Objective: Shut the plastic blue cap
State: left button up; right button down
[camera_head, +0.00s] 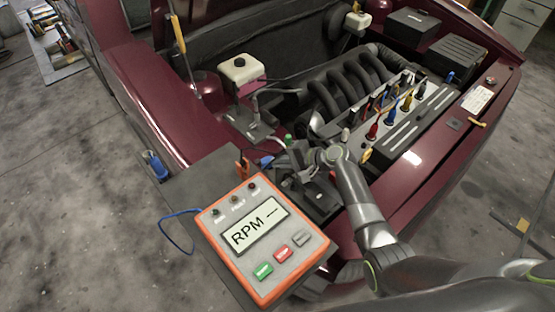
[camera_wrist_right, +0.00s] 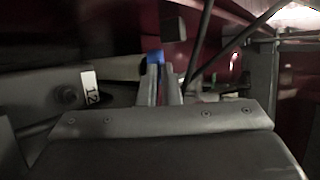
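A small blue piece (camera_head: 264,162), perhaps the blue cap, shows low in the engine bay, partly hidden beside my right gripper. My right gripper (camera_head: 288,164) reaches down into the bay; its fingertips are hard to make out in the head view. In the right wrist view a blue piece (camera_wrist_right: 154,58) stands just beyond the two narrow fingers of my right gripper (camera_wrist_right: 162,72). Some blue shows in the narrow gap between them. I cannot tell whether they touch it. My left gripper is not in view.
An orange RPM meter (camera_head: 262,243) lies in front, beside a blue clip (camera_head: 156,166) and its blue cable. A white reservoir (camera_head: 241,68) stands behind. The engine (camera_head: 350,85) with coloured plug leads fills the right of the bay.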

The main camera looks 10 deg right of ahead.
jog(key=shift+s+d+f, duration=0.15)
jog(key=shift+s+f, duration=0.1)
jog(key=shift+f, duration=0.15)
jog(key=c, duration=1.6)
grip_release()
jog(key=shift+c, duration=0.2)
jog(key=b+v, duration=0.1)
jog(key=v, duration=1.6)
jog(key=shift+d, duration=0.2)
